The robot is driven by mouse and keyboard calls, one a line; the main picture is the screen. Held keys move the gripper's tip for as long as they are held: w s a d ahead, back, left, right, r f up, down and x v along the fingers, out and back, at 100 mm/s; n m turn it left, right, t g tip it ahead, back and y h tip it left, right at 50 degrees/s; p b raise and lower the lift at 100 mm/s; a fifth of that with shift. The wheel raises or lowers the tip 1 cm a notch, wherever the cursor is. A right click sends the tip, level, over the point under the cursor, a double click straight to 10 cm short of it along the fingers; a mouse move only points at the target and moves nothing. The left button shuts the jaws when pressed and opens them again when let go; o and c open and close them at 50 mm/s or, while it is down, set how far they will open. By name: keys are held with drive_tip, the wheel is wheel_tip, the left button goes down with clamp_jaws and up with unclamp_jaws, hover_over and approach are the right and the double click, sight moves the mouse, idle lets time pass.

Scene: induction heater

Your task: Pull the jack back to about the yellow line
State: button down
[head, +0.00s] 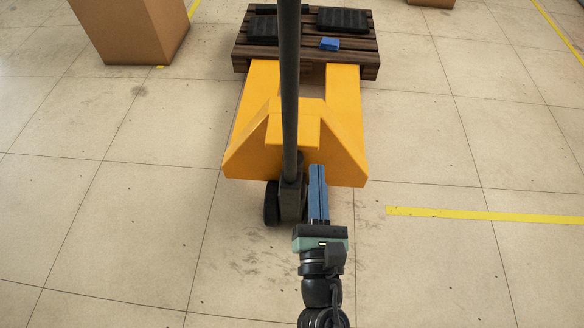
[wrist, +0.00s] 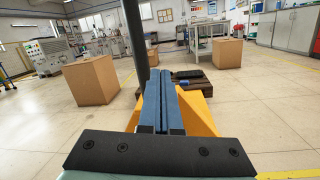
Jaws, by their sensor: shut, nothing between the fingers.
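The yellow pallet jack (head: 341,120) stands in the middle of the head view. Its forks run away from me to the wooden pallet (head: 367,62). Its dark upright handle (head: 290,90) rises from the steering wheels (head: 271,203) at the near end. My gripper (head: 317,172) is shut and empty, its blue fingers just right of the handle's base and in front of the jack's body. In the wrist view the shut fingers (wrist: 160,84) point forward, with the handle (wrist: 136,40) behind them to the left. A yellow floor line (head: 480,215) lies to the right, level with the jack's wheels.
Black items (head: 343,20) and a small blue object (head: 329,44) lie on the pallet. A cardboard box (head: 130,28) stands at the far left, and another box (wrist: 227,53) at the right in the wrist view. The tiled floor around the jack's near end is clear.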

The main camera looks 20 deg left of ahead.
drive_tip(key=s+a+f+n+g+y+b, duration=0.15)
drive_tip(key=s+f+n, duration=0.25)
drive_tip(key=f, duration=0.6)
approach(290, 148)
drive_tip(key=shift+g, duration=0.35)
drive_tip(key=x, duration=0.6)
drive_tip(key=shift+w+a+r+b, duration=0.15)
drive_tip(key=shift+w+r+b, duration=0.05)
drive_tip(key=shift+w+b, duration=0.2)
drive_tip(key=shift+w, duration=0.1)
